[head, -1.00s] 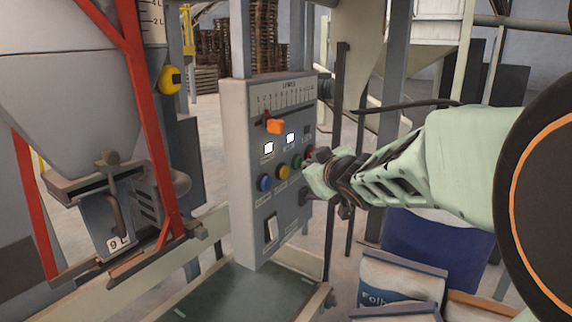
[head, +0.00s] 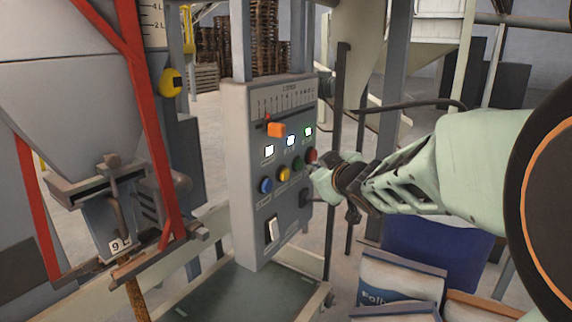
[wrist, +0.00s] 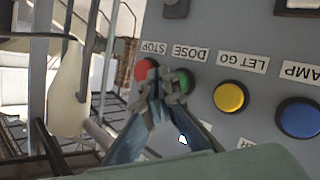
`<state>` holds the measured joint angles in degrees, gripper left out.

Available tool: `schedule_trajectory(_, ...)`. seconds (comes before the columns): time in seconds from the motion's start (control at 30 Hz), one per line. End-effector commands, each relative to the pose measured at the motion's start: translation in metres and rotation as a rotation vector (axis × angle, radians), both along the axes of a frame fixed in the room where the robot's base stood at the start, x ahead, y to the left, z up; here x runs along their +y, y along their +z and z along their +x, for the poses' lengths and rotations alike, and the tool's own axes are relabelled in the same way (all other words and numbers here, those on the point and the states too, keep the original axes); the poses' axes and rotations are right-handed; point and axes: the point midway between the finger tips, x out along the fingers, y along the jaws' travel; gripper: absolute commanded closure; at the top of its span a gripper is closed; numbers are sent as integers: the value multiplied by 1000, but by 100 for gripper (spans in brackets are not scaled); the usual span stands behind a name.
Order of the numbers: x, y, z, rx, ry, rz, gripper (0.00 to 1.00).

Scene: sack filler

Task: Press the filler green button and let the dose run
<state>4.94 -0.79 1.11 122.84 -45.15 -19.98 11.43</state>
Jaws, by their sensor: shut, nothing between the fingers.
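The grey control panel (head: 240,170) carries a row of blue, yellow, green and red buttons. The green button (head: 298,164) is clear in the head view. In the wrist view the green button (wrist: 187,82), labelled DOSE, is partly covered by my fingertips. My gripper (head: 316,174) is shut and empty, just off the panel's face. In the wrist view my gripper (wrist: 167,88) overlaps the space between the green button and the red STOP button (wrist: 144,68). A brown stream (head: 138,299) falls from the filler spout (head: 108,228). Three panel lamps are lit, the rightmost lamp (head: 308,132) greenish.
Printed sacks (head: 400,280) stand below my arm. A dark upright post (head: 335,160) stands right of the panel.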

Motion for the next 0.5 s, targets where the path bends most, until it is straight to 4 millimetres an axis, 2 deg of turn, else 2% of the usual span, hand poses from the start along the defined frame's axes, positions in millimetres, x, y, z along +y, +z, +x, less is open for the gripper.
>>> schedule_trajectory(0.17,-5,1,-3,2,-3,0,100)
schedule_trajectory(0.5,-33,2,-23,3,-4,-1,100)
